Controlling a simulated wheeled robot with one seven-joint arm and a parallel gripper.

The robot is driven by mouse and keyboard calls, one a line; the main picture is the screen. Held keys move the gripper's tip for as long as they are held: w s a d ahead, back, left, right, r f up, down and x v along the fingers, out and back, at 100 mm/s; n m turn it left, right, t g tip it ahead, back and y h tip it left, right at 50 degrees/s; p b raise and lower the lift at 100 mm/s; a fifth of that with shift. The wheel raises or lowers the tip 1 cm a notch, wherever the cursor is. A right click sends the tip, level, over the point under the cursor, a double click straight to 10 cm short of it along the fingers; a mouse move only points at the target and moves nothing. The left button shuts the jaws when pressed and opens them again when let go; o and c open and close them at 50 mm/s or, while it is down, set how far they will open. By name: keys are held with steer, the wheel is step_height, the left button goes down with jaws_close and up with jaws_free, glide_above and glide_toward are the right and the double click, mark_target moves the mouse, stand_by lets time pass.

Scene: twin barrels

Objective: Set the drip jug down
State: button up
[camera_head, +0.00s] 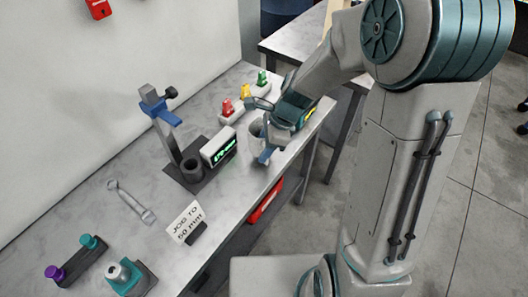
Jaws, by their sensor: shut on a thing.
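My gripper (263,131) reaches in from the right over the front part of the bench (150,215). It is shut on a small grey round vessel, which I take for the drip jug (255,128). One finger shows on the far side of the jug and one on the near side. The gripper and wrist hide part of the jug. I cannot tell whether its base touches the bench top.
Left of the jug are a digital display (219,146) and a stand with a blue clamp (163,109) and dark cup (191,170). Red, yellow and green pieces (245,91) stand behind. The bench's front edge is close.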

steer(key=shift+f, duration=1.8)
steer(key=shift+f, duration=0.2)
steer(key=o, duration=1)
steer(key=shift+o, duration=0.2)
steer(key=shift+r, duration=0.1)
